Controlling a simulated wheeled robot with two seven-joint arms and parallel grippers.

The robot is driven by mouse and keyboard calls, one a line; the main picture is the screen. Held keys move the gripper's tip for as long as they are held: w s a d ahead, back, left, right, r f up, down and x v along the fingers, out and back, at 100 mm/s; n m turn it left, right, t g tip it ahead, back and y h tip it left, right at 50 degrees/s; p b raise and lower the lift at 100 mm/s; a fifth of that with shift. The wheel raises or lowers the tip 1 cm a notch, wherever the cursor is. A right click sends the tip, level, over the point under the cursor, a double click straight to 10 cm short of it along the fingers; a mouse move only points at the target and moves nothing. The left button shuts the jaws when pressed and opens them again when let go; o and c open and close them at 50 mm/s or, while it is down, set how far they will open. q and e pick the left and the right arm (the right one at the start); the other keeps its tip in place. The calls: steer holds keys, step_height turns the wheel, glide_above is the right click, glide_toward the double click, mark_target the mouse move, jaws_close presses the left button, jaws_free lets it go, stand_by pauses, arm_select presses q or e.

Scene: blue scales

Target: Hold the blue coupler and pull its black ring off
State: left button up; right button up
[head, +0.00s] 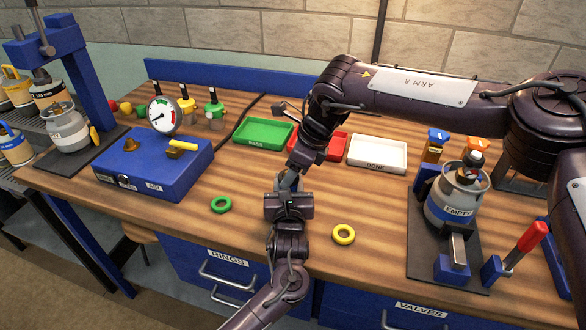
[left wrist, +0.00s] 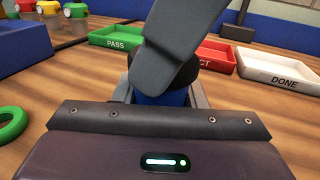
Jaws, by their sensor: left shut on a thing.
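The blue coupler (left wrist: 165,98) stands between the two grey fingers of my left gripper (head: 288,183), which is shut on it. A black round part, which looks like the black ring (left wrist: 212,57), shows at the coupler's top in the left wrist view. My right gripper (head: 298,163) comes down from above right and meets the coupler's top. One of its grey fingers (left wrist: 172,40) covers the middle of the ring and part of the coupler in the left wrist view. Its other finger is hidden, so its grip is unclear. In the head view the grippers hide most of the coupler.
A green ring (head: 221,205) and a yellow ring (head: 343,234) lie on the wooden bench. Behind are the green PASS tray (head: 264,143), a red tray (head: 333,144) and the white DONE tray (head: 377,169). A blue gauge box (head: 150,165) stands left; the EMPTY cylinder (head: 452,208) stands right.

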steer(key=c, duration=0.6)
steer(key=shift+o, duration=0.2)
steer(key=shift+r, duration=0.25)
steer(key=shift+r, duration=2.35)
arm_select(q)
steer(key=o, duration=1.2)
steer(key=s, duration=1)
steer(key=shift+s, duration=1.05)
